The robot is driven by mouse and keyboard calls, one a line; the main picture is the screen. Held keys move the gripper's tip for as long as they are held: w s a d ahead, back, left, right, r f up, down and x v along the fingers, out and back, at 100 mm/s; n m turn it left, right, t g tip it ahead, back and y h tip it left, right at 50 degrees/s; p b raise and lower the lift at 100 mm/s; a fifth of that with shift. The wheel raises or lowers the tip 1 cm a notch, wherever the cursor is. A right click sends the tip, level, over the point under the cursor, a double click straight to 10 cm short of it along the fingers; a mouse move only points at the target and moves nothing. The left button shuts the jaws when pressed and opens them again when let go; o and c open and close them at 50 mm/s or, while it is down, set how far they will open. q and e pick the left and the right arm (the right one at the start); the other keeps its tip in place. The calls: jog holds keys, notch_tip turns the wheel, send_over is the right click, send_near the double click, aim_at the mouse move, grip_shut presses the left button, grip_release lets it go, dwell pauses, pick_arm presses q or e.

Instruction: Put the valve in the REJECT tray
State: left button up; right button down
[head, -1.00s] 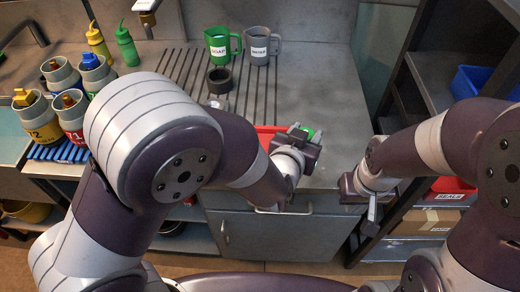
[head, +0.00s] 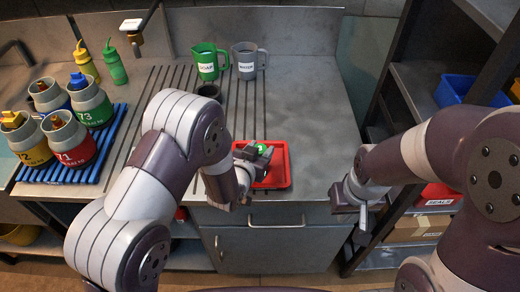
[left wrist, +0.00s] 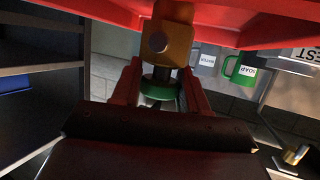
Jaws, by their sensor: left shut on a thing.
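The valve, a brass block with a green ring, shows in the left wrist view (left wrist: 170,42) between the reddish fingers of my left gripper (left wrist: 158,90). In the head view only a bit of its green (head: 264,148) shows at my left gripper (head: 256,157). That gripper is shut on the valve, at the left part of a red tray (head: 281,178). The red tray fills the top of the left wrist view (left wrist: 80,12). I cannot tell whether the valve touches the tray. No REJECT label is readable. My right gripper (head: 347,197) is right of the counter; its jaws are unclear.
A green SOAP mug (head: 208,63) and a grey mug (head: 247,62) stand at the back. Numbered canisters, among them 71 (head: 72,142) and 73 (head: 92,103), stand on a blue rack (head: 88,172) at left. The counter right of the red tray is clear.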

pick_arm(q)
jog(key=shift+f, duration=0.15)
jog(key=o, duration=1.3)
jog(key=shift+s+a+r, duration=0.1)
jog(key=shift+s+r, duration=0.1)
jog(key=shift+r, duration=0.05)
jog(key=v, duration=1.2)
jog(key=a+f+n+g+y, duration=0.2)
jog(key=a+g+y, duration=0.25)
jog(key=a, duration=0.25)
jog(key=s+a+r+g, duration=0.1)
jog(key=s+a+g, duration=0.1)
jog(key=s, duration=0.1)
jog(key=s+a+r+n+g, duration=0.1)
jog(key=s+a+g, duration=0.1)
jog(key=s, duration=0.2)
jog(key=s+a+n+g+y, duration=0.1)
jog(key=s+a+g, duration=0.2)
jog(key=shift+s+r, duration=0.4)
